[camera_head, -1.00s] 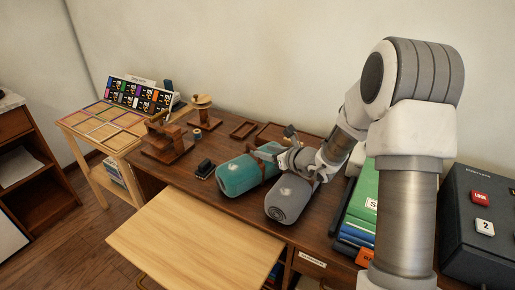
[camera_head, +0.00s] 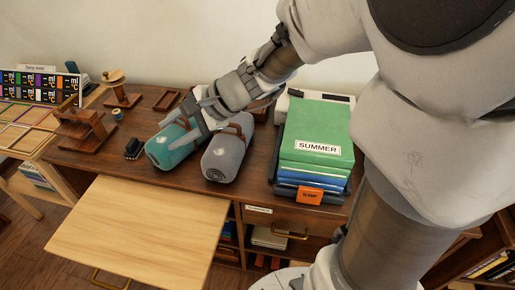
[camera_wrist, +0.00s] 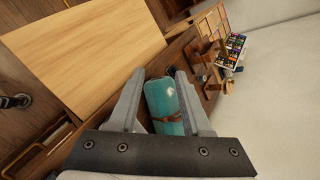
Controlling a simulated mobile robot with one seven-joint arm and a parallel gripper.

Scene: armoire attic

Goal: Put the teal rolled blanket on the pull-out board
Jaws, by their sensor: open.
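The teal rolled blanket (camera_head: 172,145) lies on the dark desk, with a brown strap around it. In the wrist view the teal roll (camera_wrist: 165,105) shows between the two fingers of my gripper (camera_wrist: 157,82). My gripper (camera_head: 197,117) is open above and around its strap end; whether the fingers touch it I cannot tell. The pale wood pull-out board (camera_head: 140,228) sticks out from the desk front, bare, and also fills the upper left of the wrist view (camera_wrist: 85,50). A grey rolled blanket (camera_head: 228,150) with a brown strap lies right beside the teal one.
A green and blue stack marked SUMMER (camera_head: 315,140) stands right of the grey roll. A small black object (camera_head: 133,148) lies just left of the teal roll. A wooden stand (camera_head: 88,130) is further left. The board's top is free.

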